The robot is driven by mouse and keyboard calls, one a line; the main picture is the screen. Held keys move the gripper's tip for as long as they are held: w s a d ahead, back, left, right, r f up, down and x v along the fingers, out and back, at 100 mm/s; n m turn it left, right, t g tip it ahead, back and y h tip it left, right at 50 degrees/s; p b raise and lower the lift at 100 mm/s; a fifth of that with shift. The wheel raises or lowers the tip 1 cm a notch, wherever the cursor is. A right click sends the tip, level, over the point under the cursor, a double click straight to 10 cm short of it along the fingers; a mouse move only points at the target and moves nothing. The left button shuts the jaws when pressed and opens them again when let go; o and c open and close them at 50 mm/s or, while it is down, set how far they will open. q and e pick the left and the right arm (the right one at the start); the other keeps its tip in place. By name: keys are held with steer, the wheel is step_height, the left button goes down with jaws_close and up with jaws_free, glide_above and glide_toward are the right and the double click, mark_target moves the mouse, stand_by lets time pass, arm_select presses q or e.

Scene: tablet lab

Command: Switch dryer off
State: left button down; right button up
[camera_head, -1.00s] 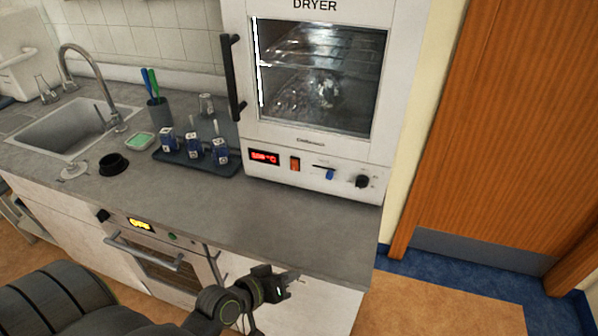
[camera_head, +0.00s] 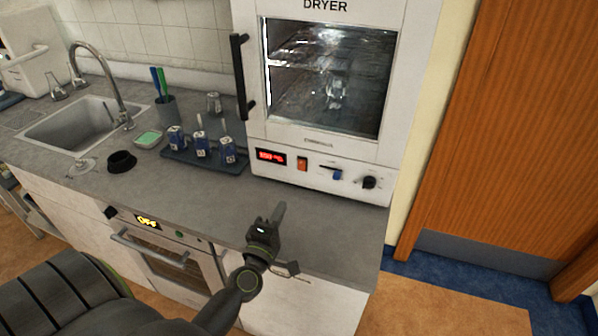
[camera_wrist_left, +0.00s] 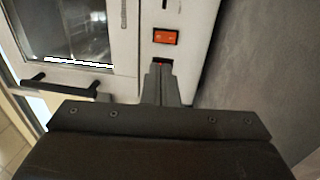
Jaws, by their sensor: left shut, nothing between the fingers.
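The white dryer (camera_head: 318,150) stands on the counter with its door closed. In the left wrist view the switch (camera_wrist_left: 165,37) shows just beyond the fingertips (camera_wrist_left: 160,68), which partly cover the display. My right gripper is not in view.
A dark tray (camera_head: 205,165) with several blue-labelled bottles stands left of the dryer. A black dish (camera_head: 121,161), a sink (camera_head: 75,125) and an oven (camera_head: 165,250) are further left. The counter in front of the panel is clear.

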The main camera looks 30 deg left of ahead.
mark_target(302, 163)
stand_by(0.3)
arm_select(q)
steer(key=p+x, duration=0.1)
steer(key=x, duration=1.2)
steer(key=shift+w+a, duration=0.2)
steer(key=shift+w, duration=0.25)
steer(key=shift+r, duration=0.1)
